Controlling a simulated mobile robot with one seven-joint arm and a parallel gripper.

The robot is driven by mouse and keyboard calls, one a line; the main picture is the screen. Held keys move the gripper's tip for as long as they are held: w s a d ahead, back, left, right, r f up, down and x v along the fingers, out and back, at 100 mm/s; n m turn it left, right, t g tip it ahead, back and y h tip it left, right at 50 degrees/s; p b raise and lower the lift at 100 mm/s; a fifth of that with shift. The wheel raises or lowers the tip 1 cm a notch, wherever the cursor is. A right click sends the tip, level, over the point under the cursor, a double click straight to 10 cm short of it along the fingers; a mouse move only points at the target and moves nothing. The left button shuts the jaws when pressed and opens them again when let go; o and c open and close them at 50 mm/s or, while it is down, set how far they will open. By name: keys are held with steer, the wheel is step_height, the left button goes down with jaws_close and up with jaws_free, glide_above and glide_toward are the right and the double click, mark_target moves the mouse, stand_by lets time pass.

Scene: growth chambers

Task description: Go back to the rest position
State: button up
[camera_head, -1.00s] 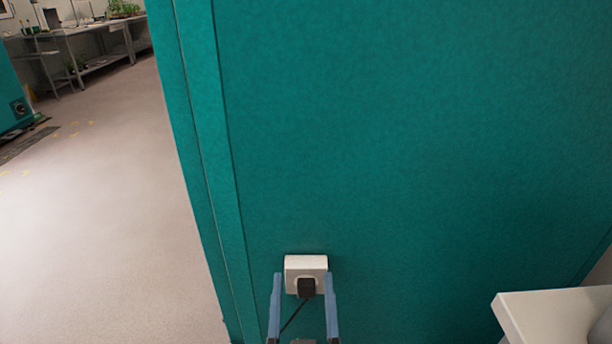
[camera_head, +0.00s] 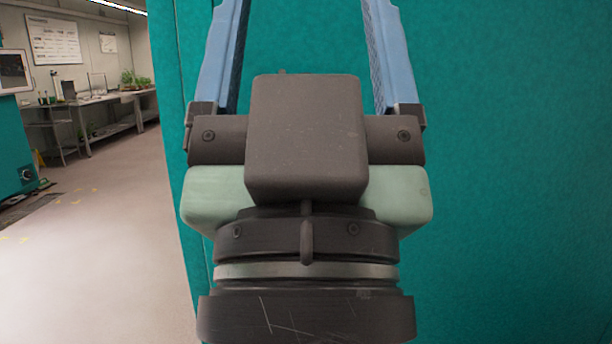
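My gripper (camera_head: 305,15) fills the middle of the head view, close to the camera and pointing up. Its two blue fingers stand wide apart, and only the teal wall shows between them. The fingertips run out of the top of the picture. The white wall socket and black plug do not show in the head view now.
A teal wall (camera_head: 510,180) stands right behind my gripper and fills the right side. Open pale floor (camera_head: 110,260) lies to the left. Metal benches (camera_head: 110,98) with plants (camera_head: 135,80) stand at the back left. A teal cabinet (camera_head: 12,150) is at the left edge.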

step_height(320, 180, up, 17)
steer(key=p, duration=1.4)
steer(key=shift+f+p, duration=0.15)
steer(key=shift+p, duration=0.25)
